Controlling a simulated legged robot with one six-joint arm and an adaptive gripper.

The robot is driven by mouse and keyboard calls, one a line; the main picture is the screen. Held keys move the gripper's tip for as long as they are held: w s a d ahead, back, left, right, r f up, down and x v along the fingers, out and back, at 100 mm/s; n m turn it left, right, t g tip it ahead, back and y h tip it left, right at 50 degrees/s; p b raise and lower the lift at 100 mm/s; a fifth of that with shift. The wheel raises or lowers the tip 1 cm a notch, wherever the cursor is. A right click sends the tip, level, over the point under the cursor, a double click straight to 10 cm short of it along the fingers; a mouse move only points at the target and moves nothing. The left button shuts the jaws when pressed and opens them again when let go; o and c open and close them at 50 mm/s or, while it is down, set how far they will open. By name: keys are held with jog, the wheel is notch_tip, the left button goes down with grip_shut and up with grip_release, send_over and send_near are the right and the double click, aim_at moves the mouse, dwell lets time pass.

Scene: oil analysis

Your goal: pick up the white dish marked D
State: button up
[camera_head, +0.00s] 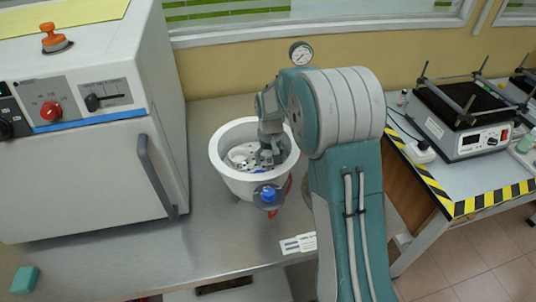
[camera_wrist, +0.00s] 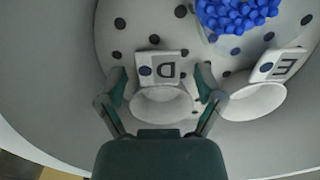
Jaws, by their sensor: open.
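The white dish marked D (camera_wrist: 160,106) sits on a perforated plate (camera_wrist: 215,50) inside a white round vessel (camera_head: 222,165). Its handle tab shows a black D in the wrist view. My gripper (camera_wrist: 162,80) is open, with one finger on each side of the dish and its tab. I cannot tell whether the fingers touch it. In the head view my gripper (camera_head: 267,156) reaches down into the vessel, and the individual dishes are too small to tell apart there.
A second white dish marked E (camera_wrist: 256,100) stands close to the right finger. Blue beads (camera_wrist: 238,14) lie beyond the dishes. The vessel wall surrounds my gripper. A grey oven (camera_head: 90,190) stands left of the vessel, and a hotplate device (camera_head: 465,140) is on the right table.

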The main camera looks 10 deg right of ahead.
jog(key=shift+c, duration=0.3)
grip_shut()
